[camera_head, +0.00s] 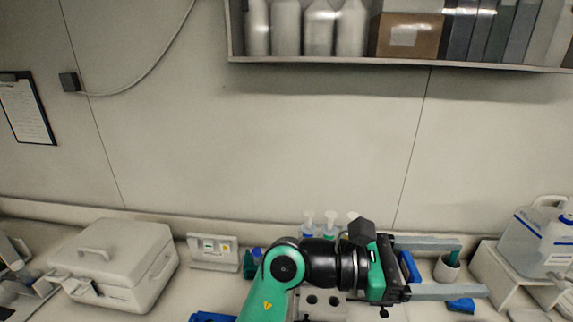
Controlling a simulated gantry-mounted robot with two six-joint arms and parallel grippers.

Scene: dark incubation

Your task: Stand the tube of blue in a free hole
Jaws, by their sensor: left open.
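My left gripper (472,267) reaches in over the bench at the lower right, its two grey fingers pointing right and spread wide, with nothing seen between their tips. Below my arm, a pale block with dark round holes (333,300) shows in part; my wrist hides the rest. I cannot make out a tube of blue for certain. My right gripper is not in view.
White-topped bottles (309,224) stand behind my wrist. A white cup with a green item (447,268) and a small blue object (461,305) are near the fingers. A white jug (540,238) stands right, a white case (115,264) left. A shelf (400,62) hangs above.

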